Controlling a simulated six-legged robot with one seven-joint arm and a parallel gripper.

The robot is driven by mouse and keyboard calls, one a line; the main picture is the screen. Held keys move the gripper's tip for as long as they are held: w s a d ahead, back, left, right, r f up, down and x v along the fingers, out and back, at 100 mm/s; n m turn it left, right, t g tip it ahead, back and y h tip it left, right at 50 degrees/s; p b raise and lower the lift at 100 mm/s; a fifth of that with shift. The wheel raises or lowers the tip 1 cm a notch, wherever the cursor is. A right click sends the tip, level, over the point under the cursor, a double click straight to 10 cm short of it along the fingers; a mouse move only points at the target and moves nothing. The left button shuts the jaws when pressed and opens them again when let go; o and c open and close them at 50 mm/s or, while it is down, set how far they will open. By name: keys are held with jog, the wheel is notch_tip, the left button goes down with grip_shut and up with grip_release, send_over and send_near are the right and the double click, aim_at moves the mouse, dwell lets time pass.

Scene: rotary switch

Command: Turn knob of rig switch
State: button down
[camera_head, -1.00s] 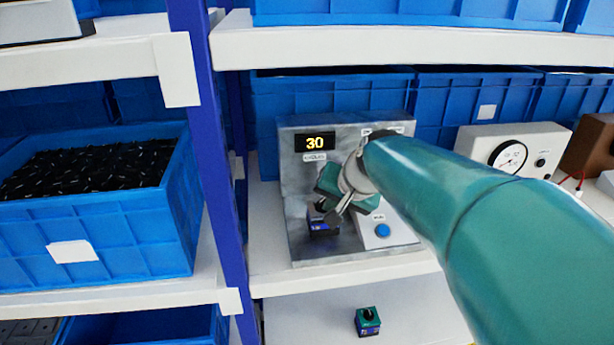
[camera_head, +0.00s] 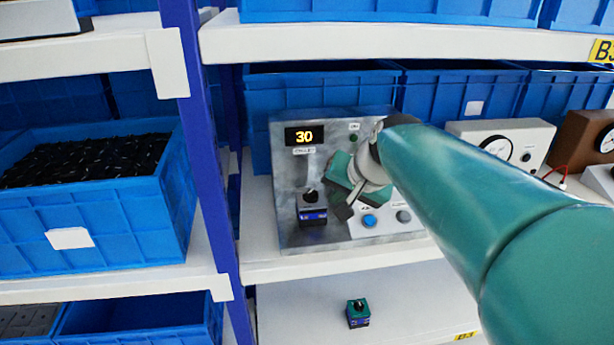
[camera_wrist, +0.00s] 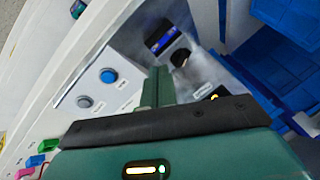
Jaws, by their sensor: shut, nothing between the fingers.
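The rig (camera_head: 290,238) is a grey metal panel on the middle shelf, with a display (camera_head: 304,136) reading 30. Its switch (camera_head: 312,216) is a dark blue and black block with a black knob (camera_head: 311,195) on it, at the rig's lower left. The knob (camera_wrist: 181,58) and block (camera_wrist: 161,38) also show in the wrist view, beyond the fingertips. My gripper (camera_head: 345,211) is shut and empty, just right of the switch in the head view and apart from it. The shut fingers (camera_wrist: 157,86) stand in the middle of the wrist view.
A blue button (camera_head: 369,221) and a grey button (camera_head: 403,216) sit right of my gripper. A loose green-topped switch (camera_head: 358,314) stands on the lower shelf. Gauge boxes (camera_head: 497,146) stand at right. Blue crates (camera_head: 320,95) are behind the rig; a purple post (camera_head: 205,150) stands left.

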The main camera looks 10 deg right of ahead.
jog(key=a+v, duration=0.1)
jog(key=v, duration=0.4)
jog(key=s+a+f+n+g+h, duration=0.1)
jog(key=s+f+n, duration=0.4)
jog(key=s+f, duration=0.6)
jog(key=s+a+h, duration=0.1)
jog(key=s, duration=0.2)
jog(key=shift+n, duration=0.3)
